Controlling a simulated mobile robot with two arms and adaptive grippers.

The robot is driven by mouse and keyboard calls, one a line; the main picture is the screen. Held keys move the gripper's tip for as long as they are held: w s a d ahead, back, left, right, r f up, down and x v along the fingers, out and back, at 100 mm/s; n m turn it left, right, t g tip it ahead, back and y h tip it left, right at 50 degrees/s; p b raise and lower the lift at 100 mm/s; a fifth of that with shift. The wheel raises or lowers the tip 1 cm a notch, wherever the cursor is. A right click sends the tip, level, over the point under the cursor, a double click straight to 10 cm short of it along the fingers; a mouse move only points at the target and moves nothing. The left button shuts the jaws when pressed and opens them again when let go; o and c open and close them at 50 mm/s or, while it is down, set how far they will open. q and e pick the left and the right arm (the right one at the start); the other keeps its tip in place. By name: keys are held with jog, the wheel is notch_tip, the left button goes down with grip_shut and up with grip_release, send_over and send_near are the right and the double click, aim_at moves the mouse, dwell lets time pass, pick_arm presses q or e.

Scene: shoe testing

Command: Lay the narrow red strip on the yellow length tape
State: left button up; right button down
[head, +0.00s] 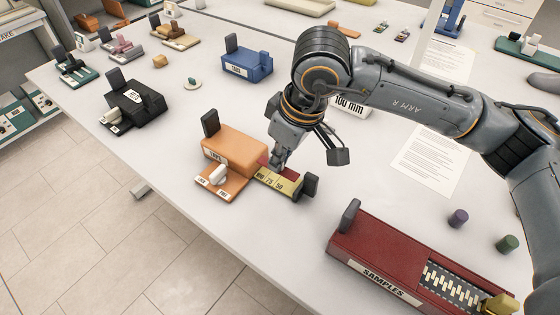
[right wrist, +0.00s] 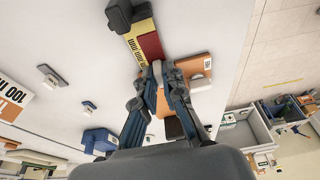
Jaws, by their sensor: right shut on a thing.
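The yellow length tape (head: 268,181) extends to the right from an orange device (head: 235,148) on the white table. Its printed numbers face the front. The narrow red strip (head: 291,174) is over the back part of the tape. My right gripper (head: 278,166) points down at the tape and is shut on the strip. In the right wrist view, the strip (right wrist: 151,46) runs along the tape (right wrist: 132,42), away from my fingertips (right wrist: 157,70). I cannot tell whether it touches the tape. My left gripper is not in view.
A dark red SAMPLES box (head: 385,252) stands at the front right. A black device (head: 135,103) and a blue one (head: 246,64) stand farther back. A dark upright block (head: 310,186) is at the tape's right end. Purple (head: 458,218) and green (head: 507,243) pegs stand at the right.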

aim_at(277, 177)
jog(key=shift+w+f, duration=0.95)
jog(key=shift+f, duration=0.15)
jog(key=p+x, duration=0.1)
jog(key=x, duration=0.2)
jog(key=shift+d+f+p, duration=0.1)
jog(key=shift+d+p, duration=0.3)
jog(key=shift+f, duration=0.3)
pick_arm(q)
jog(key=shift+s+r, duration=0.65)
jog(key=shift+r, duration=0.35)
pick_arm(e)
jog(key=shift+f, duration=0.1)
jog(key=shift+f+b, duration=0.2)
jog(key=shift+b, duration=0.15)
jog(key=c, duration=1.4)
grip_release()
jog(key=shift+r, duration=0.1)
jog(key=shift+c, duration=0.2)
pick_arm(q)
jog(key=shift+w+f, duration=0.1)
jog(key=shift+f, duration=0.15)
